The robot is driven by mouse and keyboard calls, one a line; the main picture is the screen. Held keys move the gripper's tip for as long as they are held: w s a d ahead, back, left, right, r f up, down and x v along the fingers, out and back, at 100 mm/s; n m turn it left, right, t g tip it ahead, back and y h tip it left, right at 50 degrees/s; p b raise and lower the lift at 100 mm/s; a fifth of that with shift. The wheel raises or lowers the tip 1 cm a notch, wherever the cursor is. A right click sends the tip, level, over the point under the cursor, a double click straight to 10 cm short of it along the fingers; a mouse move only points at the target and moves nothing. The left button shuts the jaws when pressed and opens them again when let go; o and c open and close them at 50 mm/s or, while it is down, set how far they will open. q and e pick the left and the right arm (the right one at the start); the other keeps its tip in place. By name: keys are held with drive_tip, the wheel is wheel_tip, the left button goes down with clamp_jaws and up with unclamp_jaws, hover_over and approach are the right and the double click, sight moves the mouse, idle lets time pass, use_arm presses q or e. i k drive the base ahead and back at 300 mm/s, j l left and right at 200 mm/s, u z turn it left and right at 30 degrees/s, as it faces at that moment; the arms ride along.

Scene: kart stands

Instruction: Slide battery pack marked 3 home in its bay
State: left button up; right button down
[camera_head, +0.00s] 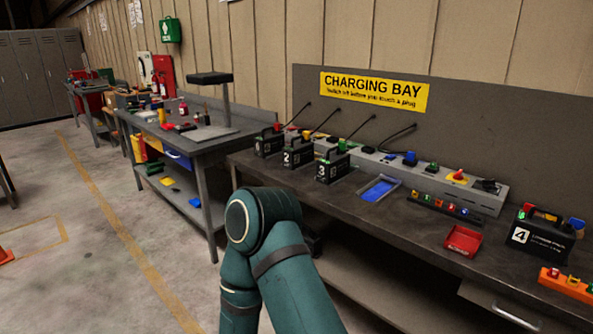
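The battery pack marked 3 (331,172) is a black box with a carry handle and a green piece at its top. It stands upright on the dark charging bench (415,238), right of the pack marked 2 (297,158). Whether it is fully seated in a bay is too small to tell. A further pack (268,145) stands left of pack 2. The pack marked 4 (540,236) stands apart at the right. Neither gripper is in view. Only a teal bent arm of mine shows, in front of the bench.
A grey socket strip (427,180) with coloured plugs runs behind the packs, below a yellow charging sign (374,92). A blue tray (380,188) lies right of pack 3. A red tray (463,240) and an orange rack (567,284) lie farther right. Floor at left is open.

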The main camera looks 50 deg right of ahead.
sight(332, 167)
drive_tip(key=i+z, duration=0.25)
drive_tip(key=i, duration=0.45)
drive_tip(key=i+j+z, duration=0.25)
drive_tip(key=i, duration=0.4)
drive_tip(key=i+z, duration=0.4)
drive_tip(key=i+j+z, duration=0.1)
drive_tip(key=z, duration=0.3)
drive_tip(key=i+j+z, duration=0.35)
drive_tip(key=k+l, duration=0.05)
drive_tip(key=l, duration=0.05)
